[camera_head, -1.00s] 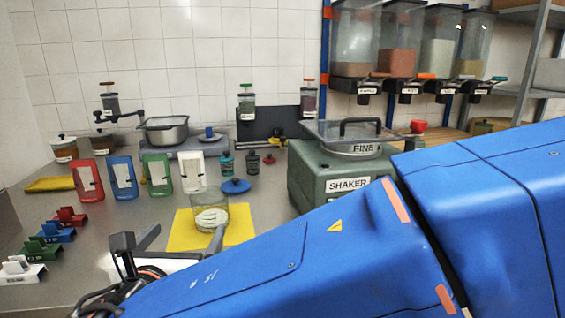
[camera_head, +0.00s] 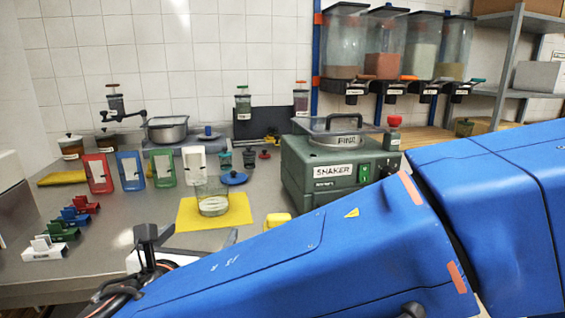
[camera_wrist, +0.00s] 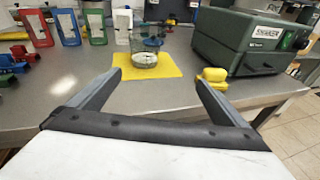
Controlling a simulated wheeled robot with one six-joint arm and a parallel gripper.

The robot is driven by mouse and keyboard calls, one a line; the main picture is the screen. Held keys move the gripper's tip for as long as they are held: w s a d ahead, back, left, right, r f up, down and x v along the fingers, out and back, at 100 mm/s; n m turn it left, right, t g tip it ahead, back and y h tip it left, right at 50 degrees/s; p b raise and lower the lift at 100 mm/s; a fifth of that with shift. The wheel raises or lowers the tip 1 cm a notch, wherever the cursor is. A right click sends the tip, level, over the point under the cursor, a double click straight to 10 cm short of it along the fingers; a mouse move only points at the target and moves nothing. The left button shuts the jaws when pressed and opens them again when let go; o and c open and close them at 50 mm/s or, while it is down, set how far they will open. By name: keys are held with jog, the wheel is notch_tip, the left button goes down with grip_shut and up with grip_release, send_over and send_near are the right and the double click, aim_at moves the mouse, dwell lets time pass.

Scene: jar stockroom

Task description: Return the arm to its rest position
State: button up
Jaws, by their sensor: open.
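My gripper (camera_wrist: 158,82) is open and empty in the wrist view, its two fingers spread apart above the near edge of the steel counter. In the head view my blue arm crosses the lower right, and the gripper end is at the lower left, partly hidden by the arm. A glass jar (camera_head: 212,198) stands on a yellow mat (camera_head: 238,214) beyond the gripper. The jar also shows in the wrist view (camera_wrist: 144,56), between the fingers' directions and apart from them.
A green shaker (camera_head: 320,172) stands right of the mat, with a yellow object (camera_head: 278,220) in front. Coloured holders (camera_head: 131,170) and small clips (camera_head: 62,228) stand at left. A blue lid (camera_head: 233,178) lies behind the mat. Hoppers (camera_head: 388,45) hang at back right. Floor shows at right (camera_wrist: 298,130).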

jog(key=w+d+f+m+g+h, duration=0.25)
jog(key=d+m, duration=0.25)
jog(key=d, duration=0.5)
jog(key=w+d+f+m+g+h, duration=0.1)
jog(key=d+f+m+g, duration=0.2)
jog(key=d, duration=0.8)
jog(key=w+d+f+m+g+h, duration=0.1)
jog(key=d+m+g, duration=0.1)
jog(key=d+m, duration=0.6)
jog(key=s+d+f+m+g+y, duration=0.1)
jog(key=s+d+f+m+y, duration=0.1)
jog(key=s+d+m, duration=0.5)
jog(key=s+d+f+m+g+y, duration=0.2)
jog(key=s+d+f+m, duration=0.3)
jog(key=s+d+m, duration=0.3)
jog(key=d+m+y, duration=0.1)
jog(key=d+m, duration=0.1)
jog(key=m, duration=0.2)
jog(key=shift+s+f, duration=0.2)
jog(key=shift+f, duration=0.05)
